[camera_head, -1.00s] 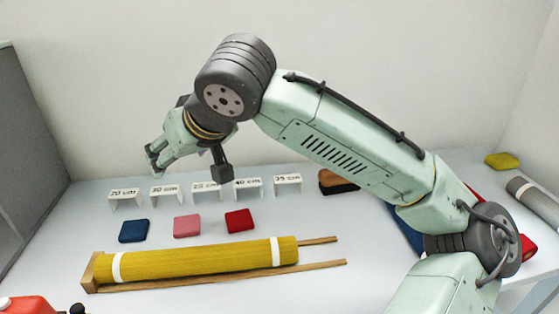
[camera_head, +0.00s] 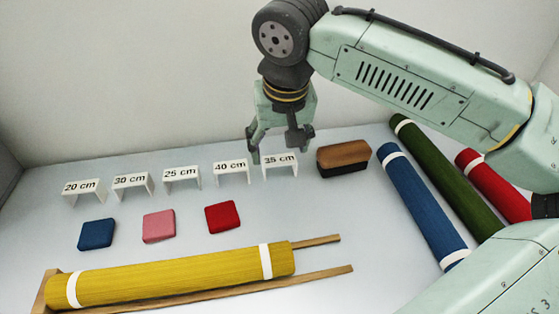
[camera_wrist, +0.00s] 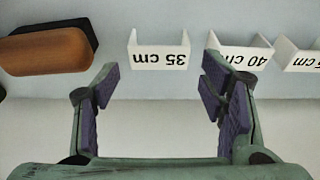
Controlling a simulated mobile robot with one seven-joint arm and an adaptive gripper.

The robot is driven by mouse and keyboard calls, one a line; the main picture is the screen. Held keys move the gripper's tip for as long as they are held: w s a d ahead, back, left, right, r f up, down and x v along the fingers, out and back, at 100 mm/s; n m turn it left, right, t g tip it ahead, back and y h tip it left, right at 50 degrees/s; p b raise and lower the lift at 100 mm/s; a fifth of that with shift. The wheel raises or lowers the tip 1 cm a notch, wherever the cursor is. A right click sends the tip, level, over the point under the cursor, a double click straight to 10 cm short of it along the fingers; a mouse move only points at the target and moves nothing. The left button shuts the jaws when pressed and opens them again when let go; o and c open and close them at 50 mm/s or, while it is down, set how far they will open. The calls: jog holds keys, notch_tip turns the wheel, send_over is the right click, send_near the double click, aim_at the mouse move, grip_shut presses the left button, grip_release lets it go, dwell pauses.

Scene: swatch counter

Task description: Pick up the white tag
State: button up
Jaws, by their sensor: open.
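Several white tags stand in a row on the counter in the head view: 20 cm (camera_head: 84,188), 30 cm (camera_head: 133,183), 25 cm (camera_head: 182,176), 40 cm (camera_head: 231,170) and 35 cm (camera_head: 281,162). My gripper (camera_head: 277,150) points down over the 40 cm and 35 cm end of the row, open and empty. In the wrist view, the 35 cm tag (camera_wrist: 158,57) appears upside down, ahead of and between the spread fingers (camera_wrist: 160,88). The 40 cm tag (camera_wrist: 240,58) is partly behind the right finger.
A brown-topped block (camera_head: 343,158) stands right of the 35 cm tag. Blue (camera_head: 96,234), pink (camera_head: 159,226) and red (camera_head: 223,217) swatches lie in front of the tags. A yellow roll (camera_head: 175,277) lies on a wooden rack. Blue (camera_head: 420,205), green (camera_head: 445,175) and red rolls (camera_head: 495,187) lie right.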

aim_at(280, 160)
jog(key=x, duration=0.5)
jog(key=shift+s+d+f+p, duration=0.1)
jog(key=shift+f+p, duration=0.05)
jog(key=shift+p, duration=0.25)
jog(key=c, duration=0.6)
